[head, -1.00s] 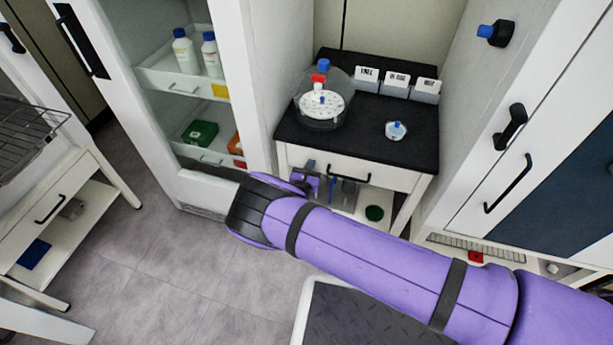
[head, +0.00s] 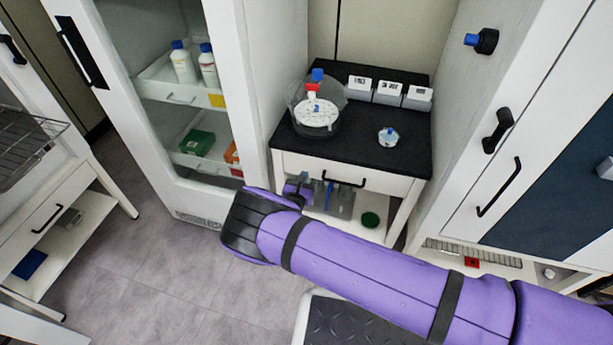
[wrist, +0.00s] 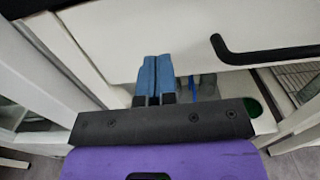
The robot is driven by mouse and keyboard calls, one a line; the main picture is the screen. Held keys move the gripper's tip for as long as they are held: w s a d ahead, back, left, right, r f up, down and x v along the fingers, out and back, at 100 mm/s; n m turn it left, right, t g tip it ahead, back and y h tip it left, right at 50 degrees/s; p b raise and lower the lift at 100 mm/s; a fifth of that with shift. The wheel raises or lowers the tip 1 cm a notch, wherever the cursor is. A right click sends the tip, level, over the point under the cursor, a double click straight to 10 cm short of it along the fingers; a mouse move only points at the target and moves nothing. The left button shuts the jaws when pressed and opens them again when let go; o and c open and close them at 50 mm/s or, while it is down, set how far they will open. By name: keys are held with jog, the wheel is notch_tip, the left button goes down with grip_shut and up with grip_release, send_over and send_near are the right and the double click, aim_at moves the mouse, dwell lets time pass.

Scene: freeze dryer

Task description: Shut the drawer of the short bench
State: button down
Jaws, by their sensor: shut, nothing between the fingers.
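The short bench (head: 410,143) has a black top and stands at the centre back of the head view. Its white drawer front (head: 312,168) bears a black bar handle (head: 344,181); the handle also shows in the wrist view (wrist: 262,56). I cannot tell how far the drawer stands out from under the top. My gripper (head: 299,188) is at the left part of the drawer front, partly hidden behind my purple arm. In the wrist view my gripper (wrist: 156,58) shows blue fingers together and empty, tips at the drawer's lower edge, left of the handle. Contact is unclear.
A glass vessel (head: 317,108), small lidded dish (head: 388,137) and labelled boxes (head: 388,93) stand on the bench. An open-shelved white cabinet (head: 222,120) is close on the left, and a tall white cabinet (head: 470,140) on the right. The floor at left is clear.

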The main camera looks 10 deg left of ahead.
jog(key=s, duration=1.1)
jog(key=shift+a, duration=0.45)
jog(key=shift+w, duration=0.1)
